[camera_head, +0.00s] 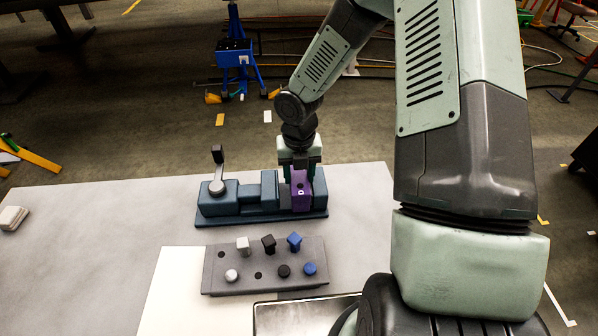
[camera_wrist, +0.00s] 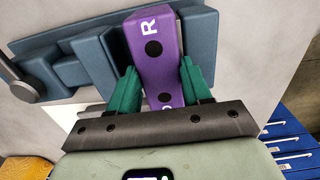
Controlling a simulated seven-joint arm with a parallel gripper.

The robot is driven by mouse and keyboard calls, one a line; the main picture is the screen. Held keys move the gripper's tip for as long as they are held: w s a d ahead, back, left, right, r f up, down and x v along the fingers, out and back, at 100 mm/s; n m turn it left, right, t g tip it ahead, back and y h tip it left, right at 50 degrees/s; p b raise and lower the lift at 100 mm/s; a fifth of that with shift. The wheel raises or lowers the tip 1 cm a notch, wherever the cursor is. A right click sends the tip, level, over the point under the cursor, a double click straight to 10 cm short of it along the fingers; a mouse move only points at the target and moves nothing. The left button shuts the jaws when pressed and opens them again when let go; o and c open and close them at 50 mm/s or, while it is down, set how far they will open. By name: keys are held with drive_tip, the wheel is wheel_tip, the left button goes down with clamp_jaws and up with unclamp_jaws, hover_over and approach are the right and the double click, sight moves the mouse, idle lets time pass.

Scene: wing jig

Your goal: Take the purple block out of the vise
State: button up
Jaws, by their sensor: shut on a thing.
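The purple block (camera_head: 301,191) stands upright at the right end of the blue-grey vise (camera_head: 236,203) in the head view, between its jaws. In the wrist view the purple block (camera_wrist: 157,55) shows a white letter R and dark round holes, with the vise (camera_wrist: 88,58) on both sides of it. My gripper (camera_head: 298,170) comes down from above, its green fingers shut on the purple block. In the wrist view the gripper (camera_wrist: 160,88) has one finger on each side of the block. The vise lever (camera_head: 217,170) stands upright at the left.
A grey peg rack (camera_head: 214,273) with white, black and blue pegs stands in front of the vise. A white sheet (camera_head: 170,290) lies under and left of it. A small pale stack (camera_head: 12,217) sits at the table's left edge.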

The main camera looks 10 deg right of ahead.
sight(295, 176)
drive_tip(key=shift+a+r, duration=0.1)
drive_tip(key=shift+a+r, duration=0.2)
drive_tip(key=shift+a, duration=0.2)
drive_tip(key=shift+r, duration=3.05)
